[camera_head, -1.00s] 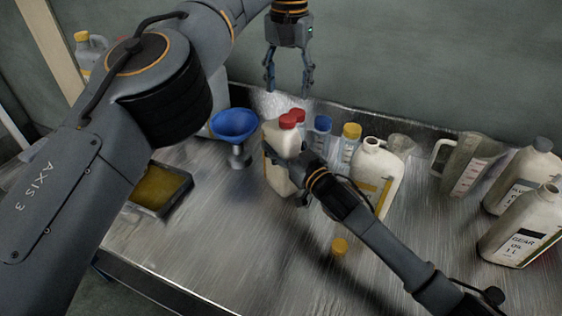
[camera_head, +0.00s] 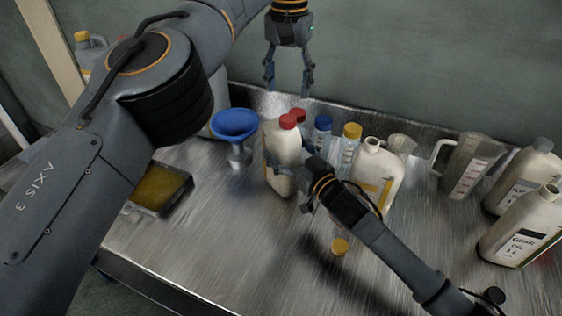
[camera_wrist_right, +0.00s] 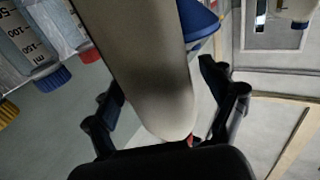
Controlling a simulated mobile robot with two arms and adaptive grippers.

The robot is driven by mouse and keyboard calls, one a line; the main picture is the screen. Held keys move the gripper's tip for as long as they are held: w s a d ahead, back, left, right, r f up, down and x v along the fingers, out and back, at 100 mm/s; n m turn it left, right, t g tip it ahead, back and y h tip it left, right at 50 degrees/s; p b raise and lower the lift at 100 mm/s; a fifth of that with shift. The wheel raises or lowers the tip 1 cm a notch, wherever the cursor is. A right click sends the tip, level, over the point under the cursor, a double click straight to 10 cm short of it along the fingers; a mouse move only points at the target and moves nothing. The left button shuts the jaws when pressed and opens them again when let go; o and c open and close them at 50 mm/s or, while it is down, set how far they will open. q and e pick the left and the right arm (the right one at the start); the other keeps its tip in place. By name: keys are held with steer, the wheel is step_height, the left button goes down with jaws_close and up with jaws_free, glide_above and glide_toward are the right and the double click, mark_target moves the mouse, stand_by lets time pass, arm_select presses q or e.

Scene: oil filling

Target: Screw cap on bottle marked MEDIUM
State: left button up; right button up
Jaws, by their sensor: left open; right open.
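A white bottle with a red cap (camera_head: 281,158) stands upright on the metal table. My right gripper (camera_head: 290,182) is open, with its fingers around this bottle's body. In the right wrist view the bottle (camera_wrist_right: 150,70) lies between the spread fingers of the right gripper (camera_wrist_right: 160,85). A white bottle with an open neck (camera_head: 374,168) stands to the right, partly behind my right arm. A loose yellow cap (camera_head: 340,246) lies on the table in front. My left gripper (camera_head: 289,80) is open and empty, high above the back edge. No MEDIUM label is readable.
Behind stand small containers with red, blue (camera_head: 322,124) and yellow caps (camera_head: 351,132). A blue funnel (camera_head: 235,125) and a dark tray (camera_head: 187,190) are left. The front middle table (camera_head: 240,250) is clear.

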steer(key=v, duration=0.9)
steer(key=shift+s+d, duration=0.25)
steer(key=shift+s, duration=0.05)
